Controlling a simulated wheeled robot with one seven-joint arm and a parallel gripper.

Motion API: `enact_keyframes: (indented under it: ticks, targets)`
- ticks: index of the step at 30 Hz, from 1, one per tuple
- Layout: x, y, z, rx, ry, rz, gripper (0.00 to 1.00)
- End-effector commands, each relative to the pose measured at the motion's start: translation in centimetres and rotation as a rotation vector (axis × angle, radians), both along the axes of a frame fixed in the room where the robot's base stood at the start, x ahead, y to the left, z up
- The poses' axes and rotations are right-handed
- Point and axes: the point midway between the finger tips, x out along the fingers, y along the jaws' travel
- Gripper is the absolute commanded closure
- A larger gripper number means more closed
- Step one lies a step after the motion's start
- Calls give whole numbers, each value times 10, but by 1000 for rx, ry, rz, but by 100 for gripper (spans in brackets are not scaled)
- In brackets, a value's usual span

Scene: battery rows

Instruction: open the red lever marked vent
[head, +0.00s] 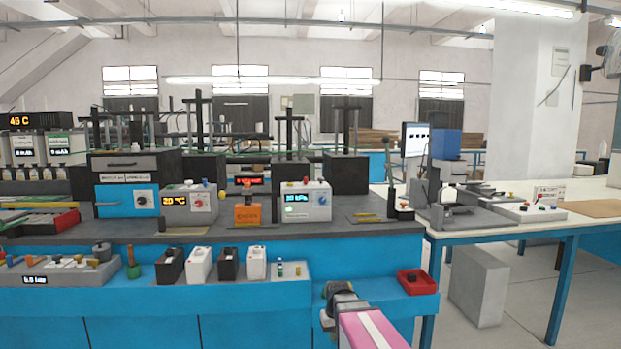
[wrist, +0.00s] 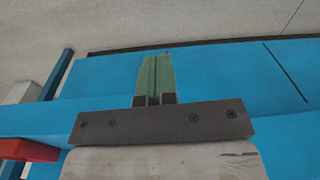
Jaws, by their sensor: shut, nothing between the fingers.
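No lever marked vent can be made out for sure; the labels are too small to read. A grey panel (head: 62,277) at the lower left of the head view carries several small coloured handles and a lit display. My gripper shows in the wrist view (wrist: 155,62), its two green fingers pressed together with nothing between them. They are over the blue bench front. In the head view my pink arm reaches in at the bottom, in front of the bench and well to the right of the grey panel.
A red tray (head: 416,282) sits on the blue ledge, right of my arm. Black and white battery cases (head: 198,265) stand on the ledge. An orange box (head: 248,211) and instruments with displays (head: 307,202) stand behind. A bench (head: 480,234) with blue legs is at right.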

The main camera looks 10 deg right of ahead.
Motion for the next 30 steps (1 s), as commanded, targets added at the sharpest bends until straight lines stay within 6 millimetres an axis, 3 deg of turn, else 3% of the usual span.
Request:
enact_keyframes:
  ticks: [1,3,17,30]
  targets:
    - [24,-1,7,6,-8,14,100]
    - [45,-1,18,13,-18,34,100]
    - [181,-7,109,57,-86,177,100]
    - [297,-15,227,90,-160,325,100]
